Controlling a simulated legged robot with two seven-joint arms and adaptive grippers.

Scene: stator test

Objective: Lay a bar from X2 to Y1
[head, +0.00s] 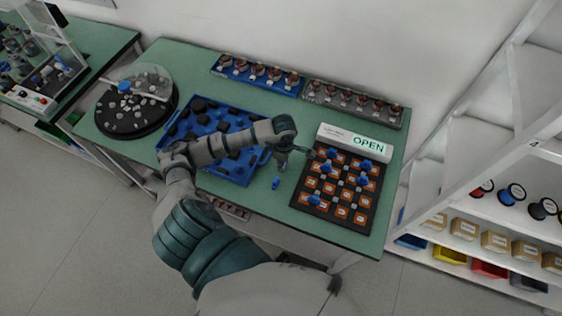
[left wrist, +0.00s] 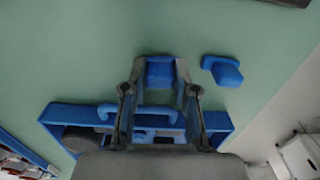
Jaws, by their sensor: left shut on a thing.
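The dark board (head: 298,205) with orange squares lies at the right of the green table, with several blue bars (head: 326,168) on it. Its cell labels are too small to read. My left gripper (head: 282,165) is over the table between the blue tray and the board. In the left wrist view, the gripper (left wrist: 158,88) is shut on a blue bar (left wrist: 158,72). Another blue bar (left wrist: 222,70) lies loose on the green surface beside it. In the head view a small blue piece (head: 276,184) shows just below the gripper. My right gripper is not in view.
A blue tray (head: 222,174) with dark pieces stands left of the gripper. A sign (head: 354,143) reading OPEN stands behind the board. A round dark turntable (head: 112,128) is at the far left. Racks (head: 352,103) line the back edge.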

